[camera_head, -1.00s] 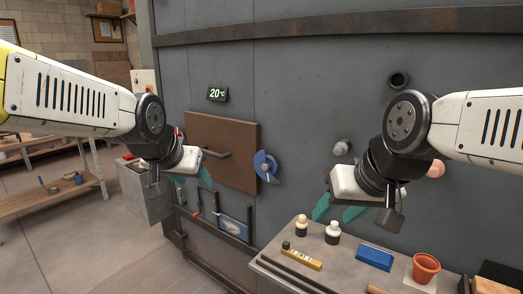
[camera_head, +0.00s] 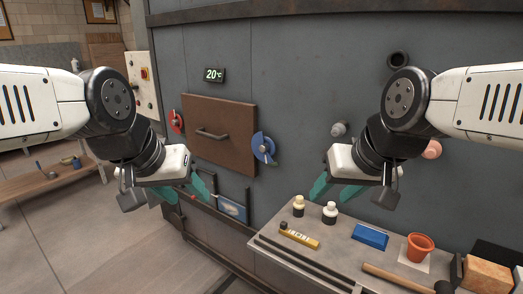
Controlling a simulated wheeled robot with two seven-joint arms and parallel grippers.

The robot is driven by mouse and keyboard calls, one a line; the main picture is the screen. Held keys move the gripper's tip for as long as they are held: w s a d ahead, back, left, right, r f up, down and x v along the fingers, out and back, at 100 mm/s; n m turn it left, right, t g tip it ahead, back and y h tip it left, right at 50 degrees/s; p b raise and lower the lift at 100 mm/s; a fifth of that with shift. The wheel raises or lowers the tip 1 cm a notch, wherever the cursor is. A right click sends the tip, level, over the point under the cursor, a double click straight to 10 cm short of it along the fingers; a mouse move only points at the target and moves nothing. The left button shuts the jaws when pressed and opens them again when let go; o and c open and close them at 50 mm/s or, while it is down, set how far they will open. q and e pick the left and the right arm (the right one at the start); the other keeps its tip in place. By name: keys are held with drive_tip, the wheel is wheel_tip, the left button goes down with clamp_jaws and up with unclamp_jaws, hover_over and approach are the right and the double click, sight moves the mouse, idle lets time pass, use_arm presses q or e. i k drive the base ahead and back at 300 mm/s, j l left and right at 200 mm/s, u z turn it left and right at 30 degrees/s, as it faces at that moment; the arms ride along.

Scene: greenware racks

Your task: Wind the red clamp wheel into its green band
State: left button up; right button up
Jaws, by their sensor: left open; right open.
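The red clamp wheel (camera_head: 176,121) is on the kiln wall at the left edge of the brown door (camera_head: 225,113). It is small and seen at a slant. I cannot make out a green band on it or where its pointer stands. My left gripper (camera_head: 186,195) is open and empty, below the wheel in the picture and apart from it. My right gripper (camera_head: 334,196) is open and empty in front of the wall, to the right of the door.
A blue dial (camera_head: 263,148) sits at the door's right edge, and a display (camera_head: 214,75) reading 20°C is above. A bench (camera_head: 290,258) at lower right carries bottles, a blue block (camera_head: 370,236), a terracotta pot (camera_head: 420,246) and a hammer. Grey stubs project from the wall.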

sight(175, 121)
drive_tip(key=i+j+u, duration=0.35)
drive_tip(key=j, duration=0.35)
drive_tip(key=i+j+u, duration=0.35)
drive_tip(key=j, duration=0.35)
drive_tip(key=i+j+u, duration=0.35)
drive_tip(key=i+j, duration=0.15)
